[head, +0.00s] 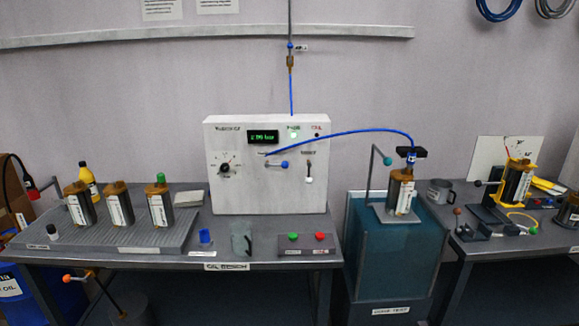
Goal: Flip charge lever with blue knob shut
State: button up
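The blue knob of the charge lever (284,164) is on the front of the white panel box (250,193), just under the blue hose. Its short arm appears to lie about sideways, with the knob at the right end. A second lever (308,173) with a white knob hangs straight down to its right. A blue hose (345,131) runs from the panel to the top of a brown and white pump tube (401,193) on the teal tank at the right. My gripper is not in view.
The panel has a green display (263,136), a dial (225,168) and a lit green lamp (294,134). Several tubes stand on the ribbed tray (125,237) at left.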

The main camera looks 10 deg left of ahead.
aim_at(285, 164)
jog(key=z, duration=0.5)
jog(key=k, duration=1.3)
jog(key=u, duration=0.9)
jog(key=i, duration=0.8)
